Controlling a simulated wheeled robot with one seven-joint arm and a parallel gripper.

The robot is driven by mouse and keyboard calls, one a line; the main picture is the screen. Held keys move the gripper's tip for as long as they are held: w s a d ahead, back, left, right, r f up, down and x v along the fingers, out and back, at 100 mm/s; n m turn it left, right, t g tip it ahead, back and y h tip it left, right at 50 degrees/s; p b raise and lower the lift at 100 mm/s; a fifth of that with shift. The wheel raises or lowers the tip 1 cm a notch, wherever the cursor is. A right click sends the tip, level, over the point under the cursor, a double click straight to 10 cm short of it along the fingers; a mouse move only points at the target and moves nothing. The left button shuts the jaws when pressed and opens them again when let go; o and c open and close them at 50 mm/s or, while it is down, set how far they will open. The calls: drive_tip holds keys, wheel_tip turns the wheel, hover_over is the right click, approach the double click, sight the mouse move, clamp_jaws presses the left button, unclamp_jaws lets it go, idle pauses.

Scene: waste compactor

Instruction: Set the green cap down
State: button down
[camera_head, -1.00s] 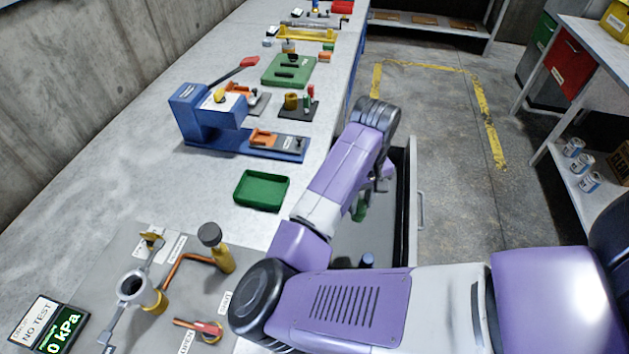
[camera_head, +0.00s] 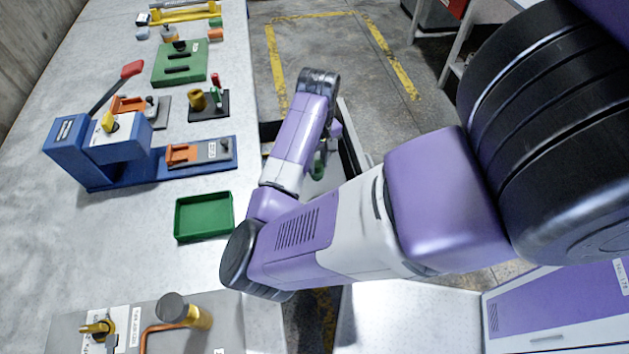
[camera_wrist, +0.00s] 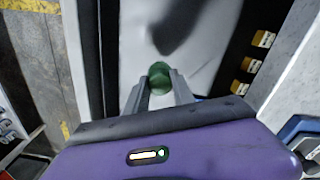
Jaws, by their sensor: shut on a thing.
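The green cap (camera_wrist: 159,76) is round and sits between the fingertips of my gripper (camera_wrist: 160,88) in the wrist view. My gripper is shut on it. Below it is the pale floor of an open drawer (camera_wrist: 208,30), with a dark shadow on it. In the head view the green cap (camera_head: 319,166) shows small beside my purple arm, over the open drawer at the bench's right side. My arm hides most of the drawer there. I cannot tell how far the cap is above the drawer floor.
A shallow green tray (camera_head: 203,235) lies on the bench. Behind it stand a blue press (camera_head: 100,165), a small dark stand (camera_head: 208,112) and a green fixture board (camera_head: 165,72). A pipe fitting (camera_head: 185,312) is at the front. Floor beyond the drawer is clear.

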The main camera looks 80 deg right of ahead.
wheel_tip(320, 180, down, 9)
drive_tip(key=shift+r, duration=0.1)
idle(0.4)
drive_tip(key=shift+f, duration=0.2)
drive_tip(key=c, duration=1.1)
unclamp_jaws()
drive_tip(key=shift+o, duration=0.2)
